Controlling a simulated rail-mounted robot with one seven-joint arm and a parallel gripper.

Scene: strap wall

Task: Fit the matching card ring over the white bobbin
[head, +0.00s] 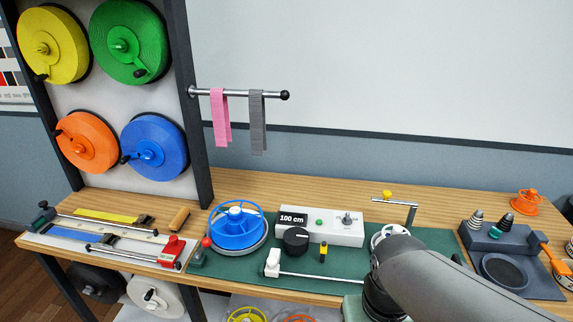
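A round white piece (391,233) stands at the right end of the green mat, partly covered by my arm. It may be the white bobbin, but I cannot tell, nor whether a ring is around it. A white reel (155,297) also shows on the shelf below the bench. I cannot make out a card ring for certain. My grey arm reaches in from the lower right, and my gripper does not show.
A blue reel (237,226) sits on the green mat (335,262), left of a white box (335,229) reading 100 cm. A dark grey stand (482,240) is at right. A rail (240,93) holds pink and grey straps. Several coloured reels hang at left.

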